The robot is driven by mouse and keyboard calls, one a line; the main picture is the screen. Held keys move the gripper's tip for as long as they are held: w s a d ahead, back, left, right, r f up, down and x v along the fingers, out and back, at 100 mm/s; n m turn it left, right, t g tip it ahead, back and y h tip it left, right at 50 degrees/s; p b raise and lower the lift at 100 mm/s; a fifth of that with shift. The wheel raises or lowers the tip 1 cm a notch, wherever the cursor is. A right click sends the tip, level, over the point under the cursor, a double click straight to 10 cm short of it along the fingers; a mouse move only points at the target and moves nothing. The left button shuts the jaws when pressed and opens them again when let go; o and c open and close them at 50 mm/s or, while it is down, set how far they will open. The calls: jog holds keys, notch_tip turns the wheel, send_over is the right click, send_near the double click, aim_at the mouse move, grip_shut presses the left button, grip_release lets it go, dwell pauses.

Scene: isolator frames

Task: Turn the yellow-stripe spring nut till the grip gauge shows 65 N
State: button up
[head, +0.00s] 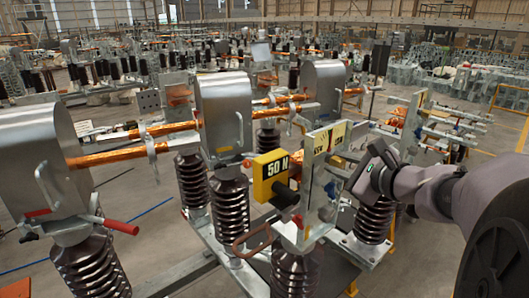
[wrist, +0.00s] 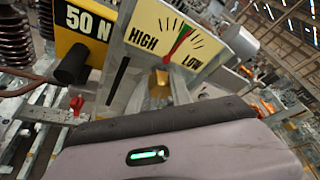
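A yellow box marked 50 N (head: 270,177) with a black round knob is left of my gripper (head: 370,165) in the head view; it also shows at the upper left of the wrist view (wrist: 82,25). A dial plate (wrist: 178,36) reads HIGH at left and LOW at right, with a coloured pointer near its upper middle. Below the dial is a small brass-coloured part (wrist: 160,83); I cannot tell whether it is the yellow-stripe spring nut. My gripper is close beside the metal frame. Its fingertips and anything between them are hidden behind its grey body.
Ribbed dark insulators (head: 230,205) carry the metal frame. Grey metal housings (head: 225,110) and copper bars (head: 120,157) stand to the left. A red-ended handle (head: 121,227) sticks out at the lower left. Floor lies open at the right.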

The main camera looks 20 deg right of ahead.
grip_shut()
jog(key=shift+r+p, duration=0.1)
jog(key=shift+p, duration=0.4)
jog(key=shift+r+m+g+y+p, duration=0.1)
jog(key=shift+m+g+y+p, duration=0.25)
jog(key=shift+m+p, duration=0.4)
jog(key=m+y+p, duration=0.1)
jog(key=p, duration=0.2)
jog(key=shift+d+m, duration=0.1)
jog(key=shift+m, duration=0.15)
jog(key=m+g+y+p, duration=0.1)
jog(key=m+y+p, duration=0.1)
jog(key=m+p, duration=0.1)
jog(key=shift+p, duration=0.65)
jog(key=shift+f, duration=0.2)
jog(key=o, duration=1)
grip_release()
jog(key=shift+c, duration=0.2)
